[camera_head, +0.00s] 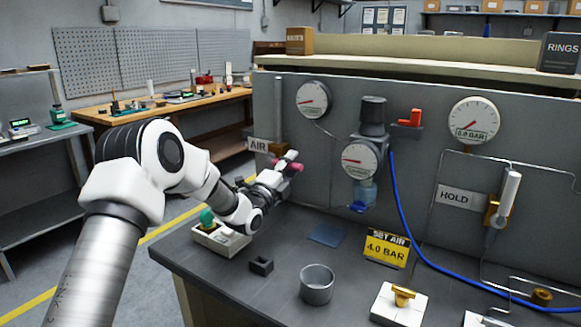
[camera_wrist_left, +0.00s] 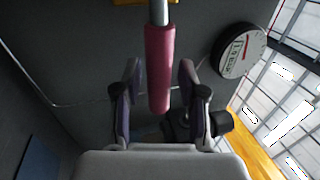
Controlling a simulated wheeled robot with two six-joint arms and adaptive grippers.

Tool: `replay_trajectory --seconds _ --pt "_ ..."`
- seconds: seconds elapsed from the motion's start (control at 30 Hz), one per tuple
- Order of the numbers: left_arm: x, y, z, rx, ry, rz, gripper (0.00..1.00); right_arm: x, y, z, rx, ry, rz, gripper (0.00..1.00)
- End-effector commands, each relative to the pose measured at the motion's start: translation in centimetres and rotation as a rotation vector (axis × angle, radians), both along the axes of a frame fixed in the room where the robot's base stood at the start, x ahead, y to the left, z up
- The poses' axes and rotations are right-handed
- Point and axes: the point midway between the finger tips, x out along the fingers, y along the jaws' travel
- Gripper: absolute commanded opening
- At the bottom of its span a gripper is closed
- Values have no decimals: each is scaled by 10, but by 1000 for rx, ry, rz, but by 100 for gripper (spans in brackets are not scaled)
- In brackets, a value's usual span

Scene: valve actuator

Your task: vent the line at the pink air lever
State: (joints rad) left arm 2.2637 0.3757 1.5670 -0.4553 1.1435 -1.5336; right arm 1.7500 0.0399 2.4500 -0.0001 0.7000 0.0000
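The pink air lever (camera_wrist_left: 159,60) runs down the middle of the left wrist view on a metal stem. In the head view a bit of its pink grip (camera_head: 297,167) shows beside my left gripper (camera_head: 284,163), near the AIR label (camera_head: 258,145). In the left wrist view the fingers of the left gripper (camera_wrist_left: 160,78) stand on either side of the pink grip, with a narrow gap at each side; the gripper is open. The rest of the lever is mostly hidden by my gripper in the head view. My right gripper is not in view.
Gauges (camera_head: 314,99) and a regulator (camera_head: 372,117) with a red lever (camera_head: 413,118) are on the grey panel. A blue hose (camera_head: 405,225) hangs at right, beside the HOLD label (camera_head: 457,197). A metal cup (camera_head: 317,284) and a button box (camera_head: 220,240) stand on the bench.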

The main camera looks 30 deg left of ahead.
Motion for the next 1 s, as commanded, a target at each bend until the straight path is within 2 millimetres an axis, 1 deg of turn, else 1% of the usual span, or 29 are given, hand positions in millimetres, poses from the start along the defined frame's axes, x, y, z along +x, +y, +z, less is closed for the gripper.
replay_trajectory --seconds 0.27,0.37,0.47,0.7,0.8,0.9,1.0 --pt "-1 0 -2 -1 4 -1 47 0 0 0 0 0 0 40" --pt "-7 1 -4 -2 6 -1 47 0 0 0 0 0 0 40" --pt "-22 2 -9 -4 7 -1 47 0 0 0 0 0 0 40" --pt "-81 7 -25 -8 7 -1 47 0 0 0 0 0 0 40" --pt "-100 8 -31 -6 6 -1 47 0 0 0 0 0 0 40" --pt "-111 8 -33 -3 5 -1 47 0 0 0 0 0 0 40" --pt "-115 8 -34 -1 4 -1 47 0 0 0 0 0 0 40"
